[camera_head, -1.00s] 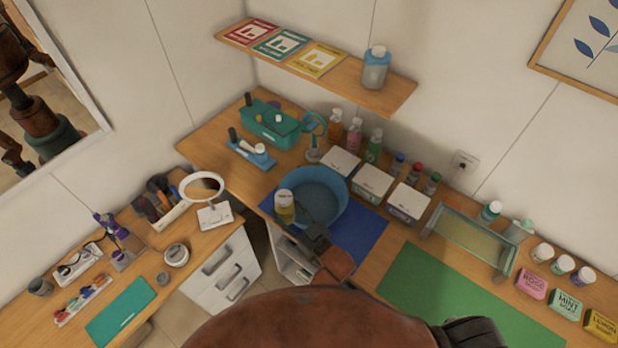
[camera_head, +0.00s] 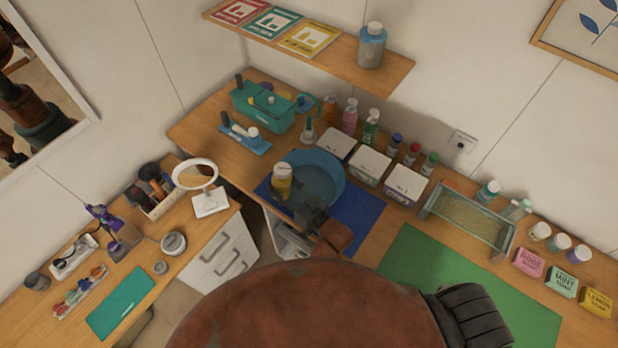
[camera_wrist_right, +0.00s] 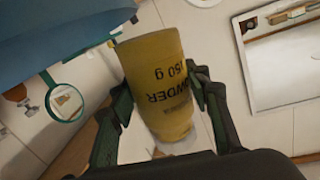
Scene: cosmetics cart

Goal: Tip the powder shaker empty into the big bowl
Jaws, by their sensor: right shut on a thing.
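The powder shaker (camera_head: 282,184) is a yellow bottle with a pale end, over the left part of the big blue bowl (camera_head: 335,172) in the head view. Its pale end points up in that picture. My right gripper (camera_head: 293,202) is shut on it, reaching from the bowl's near side. In the right wrist view the shaker (camera_wrist_right: 158,85) stands between both fingers, with its printed label upside down and a pale end low in the picture. The bowl (camera_wrist_right: 60,35) fills the upper left there. No falling powder can be made out. My left gripper is not in view.
The bowl stands on a blue mat (camera_head: 362,218). White boxes (camera_head: 371,165) stand close to its right, with bottles behind. A teal caddy (camera_head: 262,107) stands behind left. A round mirror (camera_head: 196,175) stands at left.

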